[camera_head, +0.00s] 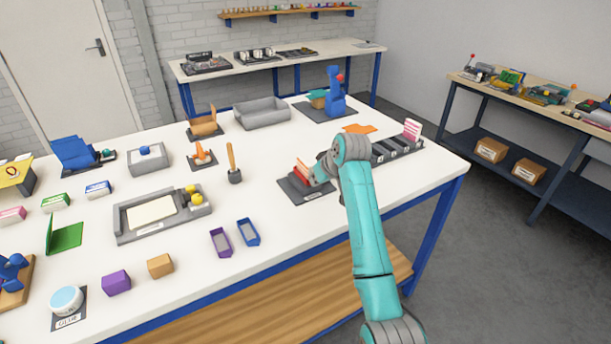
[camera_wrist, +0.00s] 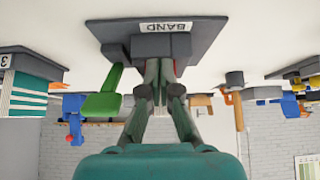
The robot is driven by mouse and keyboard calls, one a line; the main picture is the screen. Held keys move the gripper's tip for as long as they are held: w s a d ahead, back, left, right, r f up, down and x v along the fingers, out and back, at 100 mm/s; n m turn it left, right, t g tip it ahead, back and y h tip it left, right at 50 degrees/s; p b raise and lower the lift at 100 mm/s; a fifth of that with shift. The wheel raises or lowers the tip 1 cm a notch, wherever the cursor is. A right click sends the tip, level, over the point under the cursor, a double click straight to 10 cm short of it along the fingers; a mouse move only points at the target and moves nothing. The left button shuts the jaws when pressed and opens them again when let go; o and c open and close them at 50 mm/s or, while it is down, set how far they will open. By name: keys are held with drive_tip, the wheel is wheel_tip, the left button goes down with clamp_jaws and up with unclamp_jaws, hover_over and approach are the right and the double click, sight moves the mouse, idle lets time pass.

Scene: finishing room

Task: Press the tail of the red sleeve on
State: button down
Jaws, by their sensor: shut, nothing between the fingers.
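The red sleeve (camera_head: 303,166) shows as a small red strip on a dark stand (camera_head: 318,196) near the right part of the white table. My gripper (camera_head: 321,176) is at the stand, down beside the red strip, and partly hides it. In the wrist view, which is upside down, the same stand (camera_wrist: 110,33) bears a label reading BAND. My gripper (camera_wrist: 161,78) is shut there, its fingers close together against the stand's dark block. A little red (camera_wrist: 181,66) shows beside the fingers. The sleeve's tail and any contact cannot be made out.
A dark slotted rack (camera_head: 392,150) with a pink-and-white stack stands just right of my gripper. A blue figure (camera_head: 336,92) and a grey tray (camera_head: 262,113) stand behind. A wooden-handled tool (camera_head: 232,165) is to the left. The front right tabletop is clear.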

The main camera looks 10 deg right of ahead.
drive_tip(key=shift+w+a, duration=0.15)
drive_tip(key=shift+w, duration=0.3)
idle(0.9)
drive_tip(key=shift+s, duration=0.1)
drive_tip(key=shift+s+d, duration=0.35)
drive_tip(key=shift+s, duration=0.5)
drive_tip(key=shift+s+r, duration=0.1)
drive_tip(key=shift+s, duration=0.15)
wheel_tip(320, 180, up, 10)
idle(0.6)
drive_tip(key=shift+d, duration=0.1)
